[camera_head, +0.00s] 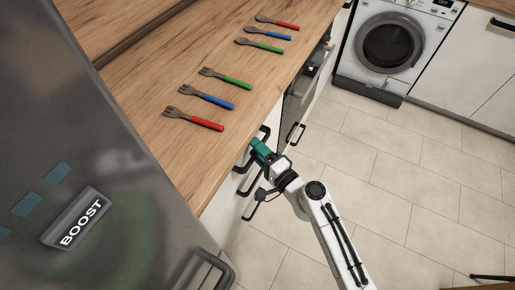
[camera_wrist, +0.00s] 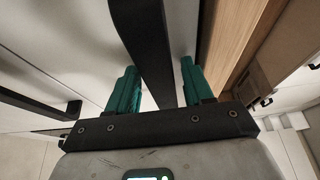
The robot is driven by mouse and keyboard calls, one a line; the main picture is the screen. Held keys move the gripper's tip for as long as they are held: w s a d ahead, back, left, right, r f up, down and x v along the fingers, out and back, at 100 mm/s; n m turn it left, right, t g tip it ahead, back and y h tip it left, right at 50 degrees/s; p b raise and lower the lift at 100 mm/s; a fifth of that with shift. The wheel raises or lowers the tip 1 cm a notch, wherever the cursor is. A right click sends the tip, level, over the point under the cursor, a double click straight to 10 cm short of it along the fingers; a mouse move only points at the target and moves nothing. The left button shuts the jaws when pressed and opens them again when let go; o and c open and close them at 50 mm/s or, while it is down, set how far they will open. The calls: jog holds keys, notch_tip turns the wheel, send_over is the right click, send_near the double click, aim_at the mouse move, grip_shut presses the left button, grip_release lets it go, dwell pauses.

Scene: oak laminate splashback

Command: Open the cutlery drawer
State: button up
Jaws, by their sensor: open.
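The drawer unit has white fronts (camera_head: 232,208) with black bar handles, below the edge of the wooden worktop. My gripper (camera_head: 262,150), with teal fingers, is at the upper handle, close under the worktop edge. In the wrist view a black bar handle (camera_wrist: 142,35) runs between the two teal fingers of my open gripper (camera_wrist: 158,80). The fingers stand on either side of the bar; I cannot tell whether they touch it. The pale drawer front (camera_wrist: 75,40) lies beyond them and looks shut. The drawer's inside is hidden.
Several forks with red, blue and green handles (camera_head: 205,121) lie on the wooden worktop (camera_head: 150,100). A lower handle (camera_head: 251,186) is just below my gripper. A grey appliance (camera_head: 110,150) fills the left. A washing machine (camera_head: 390,45) stands at the back.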

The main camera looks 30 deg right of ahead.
jog(key=shift+c, duration=0.5)
grip_shut()
